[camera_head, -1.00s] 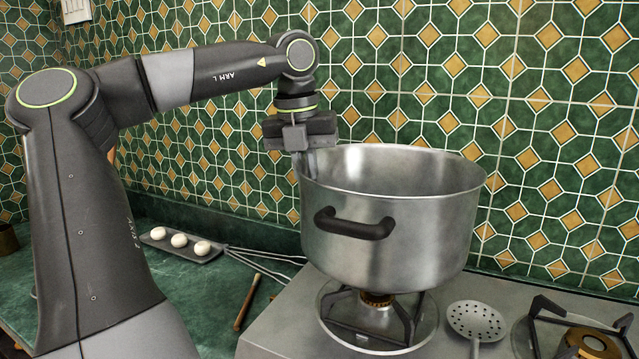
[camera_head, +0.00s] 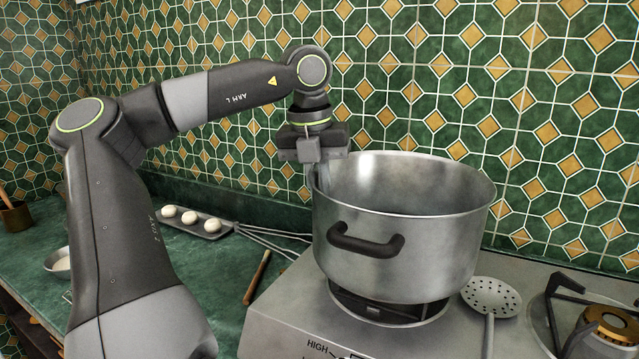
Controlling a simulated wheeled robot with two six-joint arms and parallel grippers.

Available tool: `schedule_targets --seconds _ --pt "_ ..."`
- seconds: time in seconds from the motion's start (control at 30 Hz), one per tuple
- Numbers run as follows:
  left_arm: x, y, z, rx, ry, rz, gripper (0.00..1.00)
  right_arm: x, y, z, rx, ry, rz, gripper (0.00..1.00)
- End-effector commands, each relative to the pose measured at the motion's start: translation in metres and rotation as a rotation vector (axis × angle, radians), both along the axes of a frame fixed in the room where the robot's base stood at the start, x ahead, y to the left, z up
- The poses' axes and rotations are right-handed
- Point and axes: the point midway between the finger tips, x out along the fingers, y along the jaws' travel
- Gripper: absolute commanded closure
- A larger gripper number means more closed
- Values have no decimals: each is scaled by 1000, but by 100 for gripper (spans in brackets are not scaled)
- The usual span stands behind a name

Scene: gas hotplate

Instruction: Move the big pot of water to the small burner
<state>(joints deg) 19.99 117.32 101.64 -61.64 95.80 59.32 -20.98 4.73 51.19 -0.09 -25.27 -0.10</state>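The big steel pot (camera_head: 400,245) is upright over the left burner (camera_head: 385,312), its base at or just above the pan support; I cannot tell if it touches. The burner's head is hidden beneath it. A dark handle (camera_head: 365,241) faces the camera. No water surface shows inside from this angle. My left gripper (camera_head: 320,178) points down at the pot's left rim, its fingers closed on the rim wall. The right burner (camera_head: 608,325), with a wide brass head, is bare at the lower right edge. My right gripper is not in view.
A skimmer (camera_head: 491,297) lies on the hotplate (camera_head: 285,310) between the burners. On the green counter at left are a tray of dough balls (camera_head: 192,222), a whisk (camera_head: 272,236), a wooden stick (camera_head: 257,277) and a bowl (camera_head: 57,263). A tiled wall stands close behind.

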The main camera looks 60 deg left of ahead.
Motion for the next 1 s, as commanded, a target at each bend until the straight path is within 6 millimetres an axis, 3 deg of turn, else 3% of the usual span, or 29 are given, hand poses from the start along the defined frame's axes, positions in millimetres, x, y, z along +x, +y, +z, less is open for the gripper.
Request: schedule_targets --seconds 0.07,0.1,0.23,0.63,1.0 --pt "1 0 -1 -2 -6 3 100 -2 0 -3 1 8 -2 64" --pt "0 0 -2 0 0 0 89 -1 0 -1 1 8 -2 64" --pt "0 0 -2 0 0 0 72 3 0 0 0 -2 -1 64" --pt "0 0 2 0 0 0 72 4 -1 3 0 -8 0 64" --pt "-11 0 79 4 1 5 72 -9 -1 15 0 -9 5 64"
